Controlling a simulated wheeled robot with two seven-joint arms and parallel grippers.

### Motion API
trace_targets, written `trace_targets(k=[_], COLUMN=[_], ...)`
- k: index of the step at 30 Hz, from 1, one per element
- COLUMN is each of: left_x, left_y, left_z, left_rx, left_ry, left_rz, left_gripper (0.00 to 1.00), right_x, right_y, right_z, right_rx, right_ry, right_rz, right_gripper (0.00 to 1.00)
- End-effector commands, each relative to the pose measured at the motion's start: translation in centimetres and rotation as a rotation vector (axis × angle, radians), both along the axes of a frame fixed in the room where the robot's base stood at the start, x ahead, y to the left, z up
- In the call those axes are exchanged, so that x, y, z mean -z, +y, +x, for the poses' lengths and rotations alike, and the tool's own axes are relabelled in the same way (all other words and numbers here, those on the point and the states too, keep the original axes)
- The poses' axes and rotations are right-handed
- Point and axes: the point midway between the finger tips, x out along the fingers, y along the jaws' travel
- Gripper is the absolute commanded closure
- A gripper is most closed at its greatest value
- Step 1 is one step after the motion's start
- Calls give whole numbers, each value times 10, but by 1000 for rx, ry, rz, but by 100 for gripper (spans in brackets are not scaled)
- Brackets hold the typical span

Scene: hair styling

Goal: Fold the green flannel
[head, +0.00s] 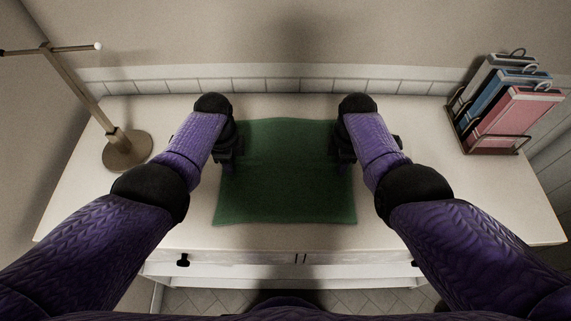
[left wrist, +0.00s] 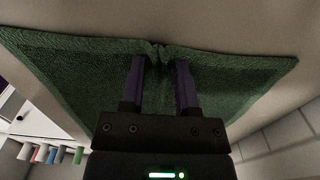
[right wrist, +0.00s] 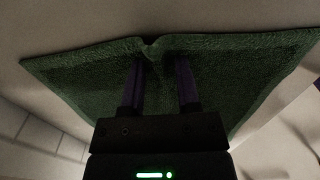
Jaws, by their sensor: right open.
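The green flannel (head: 285,180) lies spread out, roughly flat and unfolded, on the white tabletop. My left gripper (head: 229,165) is at its left edge and my right gripper (head: 344,158) is at its right edge. In the left wrist view the flannel (left wrist: 90,75) has a small pucker at its edge between my two separated fingers (left wrist: 160,62). In the right wrist view the flannel (right wrist: 90,75) shows a similar pucker between the spread fingers (right wrist: 160,62). Both grippers are open, with their fingertips close to the cloth. Exact finger contact is hard to see.
A metal stand (head: 126,150) with a crossbar stands on the left of the white table (head: 430,215). A wire rack (head: 490,145) with blue, red and grey items stands at the back right. A tiled strip (head: 290,85) runs along the back. Tabletop in front of the flannel is clear.

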Motion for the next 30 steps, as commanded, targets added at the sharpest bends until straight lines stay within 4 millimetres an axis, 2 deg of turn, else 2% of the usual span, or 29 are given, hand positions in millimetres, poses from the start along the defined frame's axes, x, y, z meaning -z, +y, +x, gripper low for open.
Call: trace_targets(k=[1, 10, 25, 30], left_x=[1, 2, 1, -14], left_y=[0, 0, 0, 0], left_z=[-1, -1, -1, 0], left_rx=[0, 0, 0, 0], left_ry=[2, 3, 3, -1], left_rz=[1, 1, 1, 1], left_gripper=[69, 100, 100, 100], right_x=[2, 2, 2, -13], right_y=[0, 0, 0, 0], right_z=[-1, -2, -2, -1], right_rx=[0, 0, 0, 0], right_ry=[4, 5, 6, 2], right_rz=[0, -1, -1, -1], right_gripper=[70, 100, 100, 100])
